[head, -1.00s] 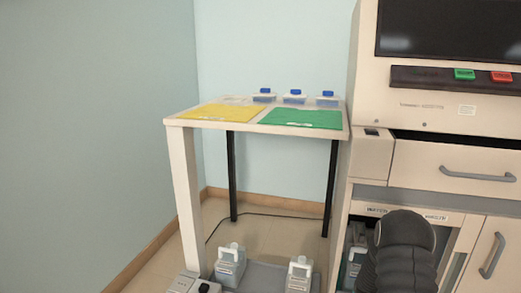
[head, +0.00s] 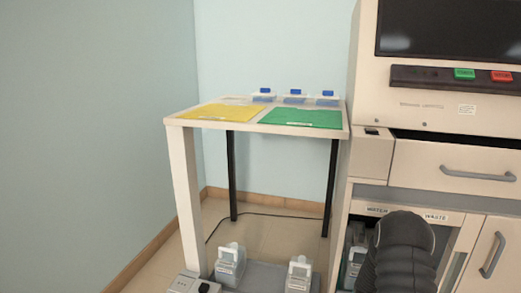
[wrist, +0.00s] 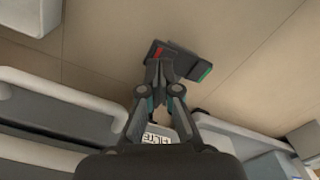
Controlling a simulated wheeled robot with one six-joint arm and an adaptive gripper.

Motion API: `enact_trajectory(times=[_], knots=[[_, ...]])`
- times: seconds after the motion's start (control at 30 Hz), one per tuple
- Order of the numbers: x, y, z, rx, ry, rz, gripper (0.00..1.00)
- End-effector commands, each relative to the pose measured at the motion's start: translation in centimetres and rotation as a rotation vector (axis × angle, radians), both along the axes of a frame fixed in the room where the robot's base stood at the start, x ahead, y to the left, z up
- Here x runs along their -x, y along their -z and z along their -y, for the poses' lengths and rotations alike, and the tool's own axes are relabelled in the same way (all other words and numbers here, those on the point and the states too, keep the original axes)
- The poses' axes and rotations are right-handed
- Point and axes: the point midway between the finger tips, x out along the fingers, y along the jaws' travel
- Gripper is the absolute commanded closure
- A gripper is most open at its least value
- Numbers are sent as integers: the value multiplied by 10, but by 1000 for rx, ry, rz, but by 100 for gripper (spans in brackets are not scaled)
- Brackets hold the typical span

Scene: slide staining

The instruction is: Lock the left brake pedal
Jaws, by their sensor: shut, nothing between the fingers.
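A dark pedal (wrist: 184,60) shows in the upper middle of the wrist view, above the tan floor. It has a red mark at its left end and a green mark at its right end, and it looks like the brake pedal. My gripper (wrist: 160,72) is shut and empty. Its fingertips overlap the pedal's middle in the picture; I cannot tell whether they touch it. The fingers hide part of the pedal. In the head view neither the pedal nor my gripper shows; only my dark arm is at the lower right.
Light cabinet parts (wrist: 60,100) flank my gripper in the wrist view, with a partly hidden label (wrist: 160,138) below. Bare floor (wrist: 100,30) lies beyond. In the head view a side table (head: 175,121) stands left of the tall cabinet (head: 440,120). Bottles (head: 230,265) sit low in front.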

Motion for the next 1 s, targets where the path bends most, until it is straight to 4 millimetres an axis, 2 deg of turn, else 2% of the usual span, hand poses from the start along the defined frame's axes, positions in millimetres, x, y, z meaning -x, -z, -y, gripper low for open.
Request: enact_trajectory(times=[1.0], knots=[[0, 13, 0, 0, 0, 0, 100]])
